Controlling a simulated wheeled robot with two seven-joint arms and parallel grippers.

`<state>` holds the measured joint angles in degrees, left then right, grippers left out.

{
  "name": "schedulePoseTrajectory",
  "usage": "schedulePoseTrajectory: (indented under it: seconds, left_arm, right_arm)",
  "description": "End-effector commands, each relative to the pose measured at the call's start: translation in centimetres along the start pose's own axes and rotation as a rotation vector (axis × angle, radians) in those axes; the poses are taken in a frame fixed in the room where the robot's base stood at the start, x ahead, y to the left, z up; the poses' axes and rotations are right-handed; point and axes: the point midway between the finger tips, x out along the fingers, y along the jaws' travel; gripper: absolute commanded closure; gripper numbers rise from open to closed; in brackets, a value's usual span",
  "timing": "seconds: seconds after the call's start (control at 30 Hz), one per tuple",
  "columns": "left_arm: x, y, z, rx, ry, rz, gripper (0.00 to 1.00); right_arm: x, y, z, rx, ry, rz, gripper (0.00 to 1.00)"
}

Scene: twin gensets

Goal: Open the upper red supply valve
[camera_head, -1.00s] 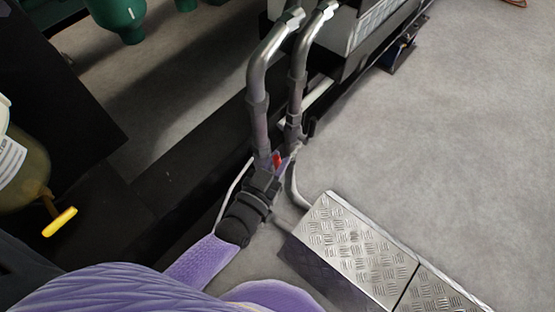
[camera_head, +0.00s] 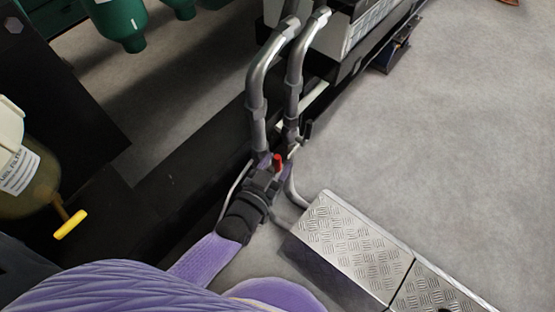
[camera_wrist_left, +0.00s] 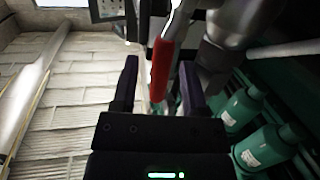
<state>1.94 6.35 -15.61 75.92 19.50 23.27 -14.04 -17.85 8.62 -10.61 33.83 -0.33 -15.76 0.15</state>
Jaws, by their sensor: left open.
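The red valve handle (camera_head: 277,162) shows as a small red piece by the lower ends of two metal pipes (camera_head: 257,125) in the head view. In the left wrist view the red handle (camera_wrist_left: 161,68) hangs down between the two fingers. My left gripper (camera_head: 274,168) is at the handle, its fingers apart on either side of it. The fingers also show in the left wrist view (camera_wrist_left: 160,75), open, with gaps beside the handle. The valve body is mostly hidden behind the gripper. My right gripper is not in view.
A silver tread-plate step (camera_head: 345,240) lies right of the gripper. A container with a yellow lever (camera_head: 70,224) stands at the left. Green cylinders (camera_head: 118,20) are at the top left.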

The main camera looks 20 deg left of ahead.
Motion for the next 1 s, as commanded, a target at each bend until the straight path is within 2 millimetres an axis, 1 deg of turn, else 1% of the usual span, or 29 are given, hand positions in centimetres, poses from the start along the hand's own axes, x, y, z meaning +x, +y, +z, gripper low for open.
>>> schedulePoseTrajectory:
  seconds: [0.03,0.2,0.3,0.4,0.53,1.0]
  left_arm:
    - [-1.1,0.0,-0.5,0.001,-0.001,0.000,0.44]
    - [-5.5,0.0,-0.6,0.002,-0.002,0.001,0.44]
    - [-7.6,0.0,-0.5,0.002,-0.001,0.000,0.44]
    - [-8.8,0.0,-0.2,0.002,-0.002,0.001,0.44]
    - [-9.3,0.0,-0.1,0.001,0.000,0.001,0.44]
    - [-9.2,0.0,0.0,0.001,-0.001,0.001,0.44]
  right_arm:
    - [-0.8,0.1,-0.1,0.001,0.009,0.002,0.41]
    - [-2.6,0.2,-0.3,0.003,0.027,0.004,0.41]
    - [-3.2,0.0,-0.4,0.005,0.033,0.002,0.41]
    - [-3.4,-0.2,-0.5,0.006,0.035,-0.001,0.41]
    - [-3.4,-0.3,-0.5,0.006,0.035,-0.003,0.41]
    - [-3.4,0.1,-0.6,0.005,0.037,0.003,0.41]
